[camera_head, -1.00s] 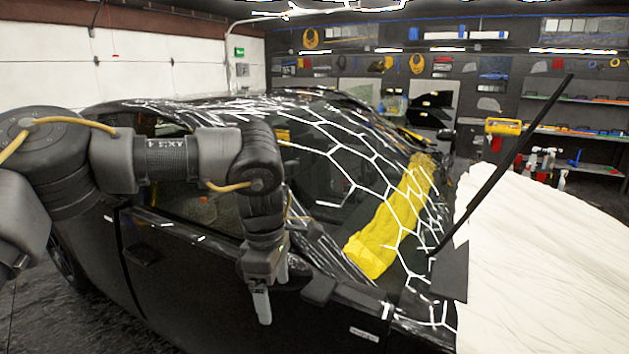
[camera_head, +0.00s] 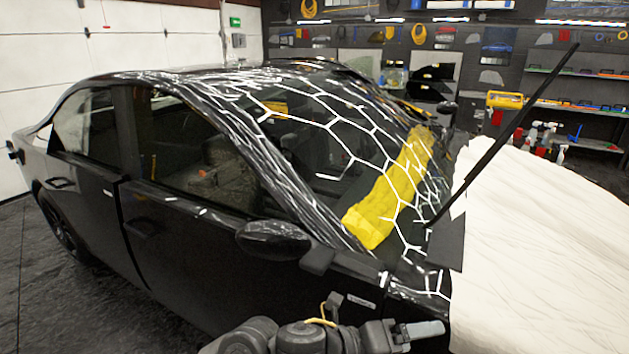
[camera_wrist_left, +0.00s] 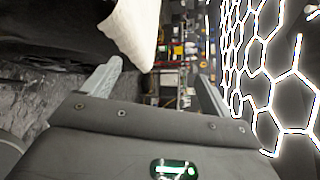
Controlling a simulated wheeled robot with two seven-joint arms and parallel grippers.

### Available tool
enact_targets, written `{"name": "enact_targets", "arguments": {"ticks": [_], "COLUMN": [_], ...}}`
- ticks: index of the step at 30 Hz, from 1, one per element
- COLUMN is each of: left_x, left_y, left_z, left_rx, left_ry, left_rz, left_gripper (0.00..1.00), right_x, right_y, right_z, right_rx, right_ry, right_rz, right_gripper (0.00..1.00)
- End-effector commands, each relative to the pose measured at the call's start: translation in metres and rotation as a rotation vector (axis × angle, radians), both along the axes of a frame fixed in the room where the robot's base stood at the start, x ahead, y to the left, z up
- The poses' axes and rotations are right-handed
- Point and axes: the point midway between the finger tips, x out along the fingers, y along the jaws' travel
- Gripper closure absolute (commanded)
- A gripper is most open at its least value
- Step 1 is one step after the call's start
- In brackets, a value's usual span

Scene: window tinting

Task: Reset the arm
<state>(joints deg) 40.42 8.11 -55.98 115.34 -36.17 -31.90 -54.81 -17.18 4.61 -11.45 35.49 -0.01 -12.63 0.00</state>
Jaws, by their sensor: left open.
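My left gripper (camera_head: 424,330) is low at the bottom of the head view, in front of the car's side near the front fender. Its fingers point to the right. In the left wrist view its two fingers (camera_wrist_left: 160,82) stand apart with nothing between them. The black car (camera_head: 180,260) fills the middle of the head view. My right gripper is not in view.
A yellow cloth (camera_head: 390,195) lies along the base of the windshield (camera_head: 330,140). A raised wiper arm (camera_head: 500,140) sticks up there. A white cover (camera_head: 540,240) drapes the hood. Shelves (camera_head: 590,105) stand at the back right. Bare floor (camera_head: 60,310) shows at left.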

Motion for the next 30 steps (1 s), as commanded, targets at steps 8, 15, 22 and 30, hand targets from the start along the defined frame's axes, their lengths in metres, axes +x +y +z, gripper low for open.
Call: {"name": "enact_targets", "arguments": {"ticks": [8, 15, 22, 30], "left_x": [0.033, -0.023, -0.098, -0.172], "left_y": [0.125, 0.267, 0.343, 0.399], "left_z": [-0.070, -0.177, -0.226, -0.250], "left_rx": [-0.342, -0.562, -0.670, -0.760], "left_ry": [0.804, 1.386, 1.636, 1.773], "left_rz": [0.727, 1.379, 1.779, 2.126], "left_gripper": [0.15, 0.15, 0.15, 0.15], "right_x": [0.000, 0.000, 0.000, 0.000], "right_y": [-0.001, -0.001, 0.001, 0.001], "right_z": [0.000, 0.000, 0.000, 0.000], "right_rx": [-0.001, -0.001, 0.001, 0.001], "right_ry": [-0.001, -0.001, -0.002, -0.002], "right_rz": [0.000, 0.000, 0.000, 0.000], "right_gripper": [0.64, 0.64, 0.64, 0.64]}}
